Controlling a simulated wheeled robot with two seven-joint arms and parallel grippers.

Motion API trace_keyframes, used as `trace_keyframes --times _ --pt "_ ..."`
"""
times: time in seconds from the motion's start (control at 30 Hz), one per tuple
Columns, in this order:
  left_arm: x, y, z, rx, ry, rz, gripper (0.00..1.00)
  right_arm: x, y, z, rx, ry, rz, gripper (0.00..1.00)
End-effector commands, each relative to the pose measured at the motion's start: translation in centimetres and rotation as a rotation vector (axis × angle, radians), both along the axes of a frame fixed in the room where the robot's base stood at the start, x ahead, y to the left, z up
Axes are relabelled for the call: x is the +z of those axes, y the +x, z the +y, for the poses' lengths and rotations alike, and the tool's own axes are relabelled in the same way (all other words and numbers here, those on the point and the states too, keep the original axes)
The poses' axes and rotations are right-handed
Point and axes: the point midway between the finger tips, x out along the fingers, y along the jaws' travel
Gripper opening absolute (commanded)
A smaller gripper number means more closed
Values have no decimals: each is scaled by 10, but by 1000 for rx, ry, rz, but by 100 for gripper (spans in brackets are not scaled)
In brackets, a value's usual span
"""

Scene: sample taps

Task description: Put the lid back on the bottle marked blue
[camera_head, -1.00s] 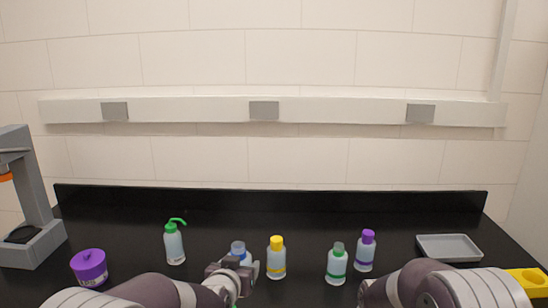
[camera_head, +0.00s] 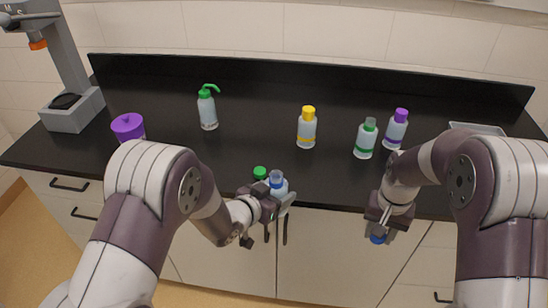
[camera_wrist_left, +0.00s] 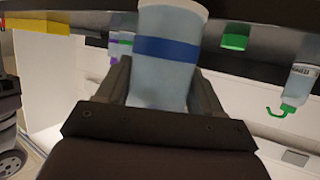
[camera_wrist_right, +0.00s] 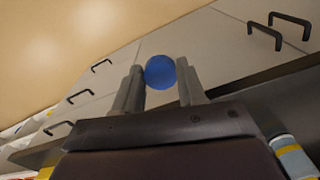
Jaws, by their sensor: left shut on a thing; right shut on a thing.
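The blue-banded bottle (camera_head: 278,187) is upright and lidless at the front edge of the bench, and my left gripper (camera_head: 272,203) is shut around it. In the left wrist view the bottle (camera_wrist_left: 165,75) stands between the fingers with its blue band showing. My right gripper (camera_head: 380,228) is in front of the bench, to the right of the bottle and lower. It is shut on a round blue lid (camera_head: 378,239). In the right wrist view the blue lid (camera_wrist_right: 160,72) sits between the fingertips, apart from the bottle.
A loose green lid (camera_head: 260,172) lies just left of the blue-banded bottle. Behind stand a yellow-capped bottle (camera_head: 307,128), an open green-banded bottle (camera_head: 366,140), a purple-capped bottle (camera_head: 397,130) and a green-topped wash bottle (camera_head: 207,109). A purple tub (camera_head: 128,127) is at left.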

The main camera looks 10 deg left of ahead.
Motion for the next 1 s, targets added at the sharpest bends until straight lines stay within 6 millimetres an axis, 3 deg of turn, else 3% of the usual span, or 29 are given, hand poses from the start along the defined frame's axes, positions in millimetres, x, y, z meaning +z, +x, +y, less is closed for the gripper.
trace_keyframes --times 0.3,0.5,0.7,1.0 --pt "-78 -50 -11 -211 -3 4 12 0 0 0 0 0 0 13" --pt "-112 -72 -17 -310 -1 0 12 0 0 0 0 0 0 13" --pt "-123 -80 -19 -347 -2 -3 12 0 0 0 0 0 0 13" --pt "-124 -80 -19 -348 0 -2 12 0 0 1 2 0 0 13"
